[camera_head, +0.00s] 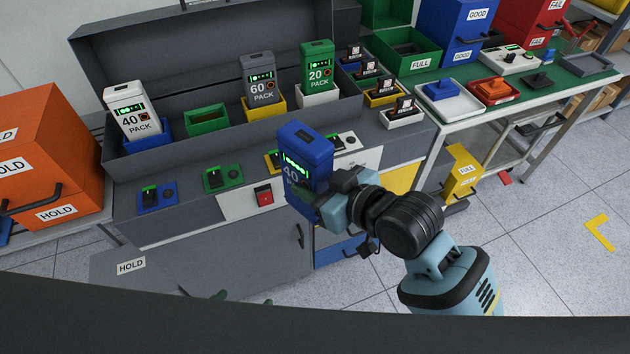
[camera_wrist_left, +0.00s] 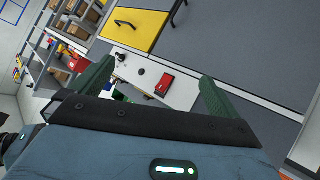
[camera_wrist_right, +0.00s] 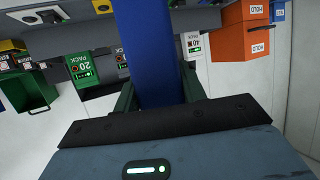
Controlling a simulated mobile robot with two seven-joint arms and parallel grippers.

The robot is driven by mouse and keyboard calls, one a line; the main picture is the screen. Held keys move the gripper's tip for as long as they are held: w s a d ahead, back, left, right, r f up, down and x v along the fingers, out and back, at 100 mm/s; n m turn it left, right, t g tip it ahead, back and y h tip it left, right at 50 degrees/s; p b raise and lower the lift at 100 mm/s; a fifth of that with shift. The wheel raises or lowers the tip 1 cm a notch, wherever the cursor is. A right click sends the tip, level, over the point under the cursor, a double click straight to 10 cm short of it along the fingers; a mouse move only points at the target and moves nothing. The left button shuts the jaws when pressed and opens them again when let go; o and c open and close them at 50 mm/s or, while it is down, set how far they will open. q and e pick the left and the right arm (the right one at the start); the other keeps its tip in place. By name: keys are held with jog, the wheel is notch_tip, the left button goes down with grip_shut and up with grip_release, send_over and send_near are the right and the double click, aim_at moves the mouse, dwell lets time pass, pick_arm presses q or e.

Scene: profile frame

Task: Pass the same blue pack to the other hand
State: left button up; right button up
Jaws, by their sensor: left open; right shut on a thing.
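The blue pack (camera_head: 305,150), marked 40 with green lights, is held upright in the air in front of the workbench. My right gripper (camera_head: 322,200) is shut on its lower part from the right. In the right wrist view the blue pack (camera_wrist_right: 150,50) stands between the two green fingers of the gripper (camera_wrist_right: 160,95). My left gripper (camera_head: 240,299) barely shows at the bottom of the head view, only its green fingertips. In the left wrist view the left gripper (camera_wrist_left: 153,85) has its fingers wide apart with nothing between them. It is apart from the pack.
White (camera_head: 133,112), grey (camera_head: 260,80) and green (camera_head: 317,65) packs stand in a grey tray on the bench behind. A red switch (camera_head: 264,195) is on the bench front. An orange HOLD box (camera_head: 50,150) is at left. A green-topped table (camera_head: 440,70) stands at right.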

jog(key=shift+r, duration=0.15)
pick_arm(q)
jog(key=s+a+f+m+g+y, duration=0.1)
jog(key=s+a+f+y, duration=0.1)
jog(key=s+f, duration=0.4)
jog(key=s, duration=0.2)
jog(key=shift+s+a+m+g, duration=0.3)
jog(key=shift+s+m, duration=0.1)
pick_arm(e)
jog(key=o, duration=0.7)
grip_shut()
